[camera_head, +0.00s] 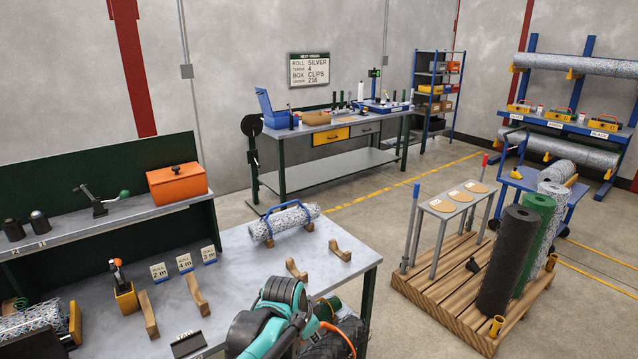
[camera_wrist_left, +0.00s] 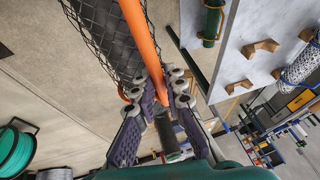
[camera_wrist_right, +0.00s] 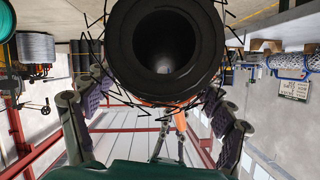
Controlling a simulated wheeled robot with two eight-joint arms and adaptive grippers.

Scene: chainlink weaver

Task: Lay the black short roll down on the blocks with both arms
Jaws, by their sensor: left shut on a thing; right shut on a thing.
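The black short roll (camera_head: 335,342) of wire mesh, with an orange bar along it, is partly cut off at the head view's bottom edge. In the left wrist view its mesh (camera_wrist_left: 105,40) lies beside the orange bar, and my left gripper (camera_wrist_left: 163,82) is shut on the bar. Empty wooden blocks (camera_head: 295,268) (camera_head: 340,250) stand on the bench.
A silver roll with a blue handle (camera_head: 284,222) lies on the bench (camera_head: 235,290). More wooden blocks (camera_head: 148,315) and number cards (camera_head: 184,263) are at left. A green roll (camera_head: 327,307) lies at the bench's near edge. A pallet (camera_head: 450,300) with upright rolls stands right.

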